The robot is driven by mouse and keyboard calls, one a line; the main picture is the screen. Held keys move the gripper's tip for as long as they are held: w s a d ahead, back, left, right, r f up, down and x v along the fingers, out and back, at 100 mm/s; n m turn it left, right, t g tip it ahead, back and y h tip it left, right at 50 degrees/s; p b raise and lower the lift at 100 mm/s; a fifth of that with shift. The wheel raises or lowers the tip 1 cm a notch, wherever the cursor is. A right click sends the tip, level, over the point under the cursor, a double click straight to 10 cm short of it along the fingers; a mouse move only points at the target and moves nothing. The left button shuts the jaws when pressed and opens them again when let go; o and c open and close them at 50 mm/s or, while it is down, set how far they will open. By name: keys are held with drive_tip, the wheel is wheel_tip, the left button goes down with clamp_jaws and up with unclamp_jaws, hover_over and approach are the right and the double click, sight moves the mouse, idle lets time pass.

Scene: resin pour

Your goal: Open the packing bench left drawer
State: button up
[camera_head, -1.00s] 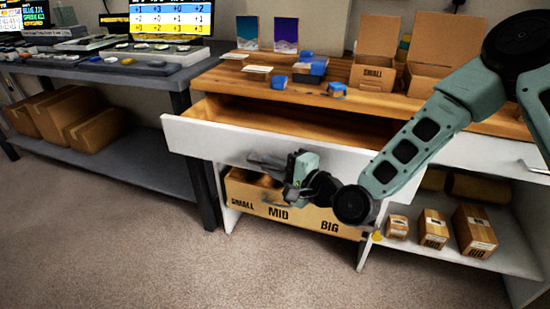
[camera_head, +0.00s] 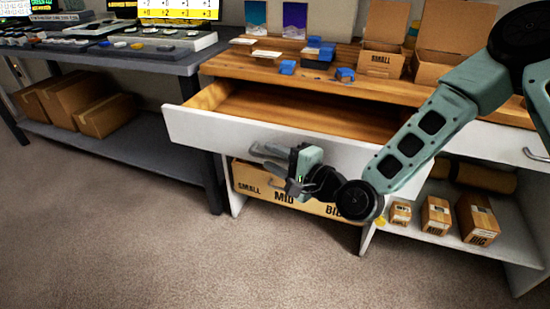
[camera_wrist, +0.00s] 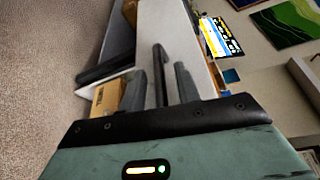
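The packing bench left drawer (camera_head: 290,139) has a white front and a wooden inside. It stands pulled well out from the bench, and its inside looks empty. My gripper (camera_head: 264,159) is in front of the drawer front, at its handle. In the wrist view the dark handle bar (camera_wrist: 160,75) lies between the two fingers of my gripper (camera_wrist: 162,80). Narrow gaps show between the bar and the fingers, so it looks open around the handle, not clamped on it.
The bench top (camera_head: 245,66) holds blue items, cards and open cardboard boxes (camera_head: 382,60). Below the drawer is a box (camera_head: 250,181) marked SMALL, MID, BIG. Small cartons (camera_head: 435,215) stand on the lower right shelf. A dark table (camera_head: 150,66) stands at left. The carpet in front is clear.

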drive_tip(key=p+v, duration=1.2)
drive_tip(key=v, duration=0.5)
drive_tip(key=shift+s+d, duration=0.15)
idle(0.5)
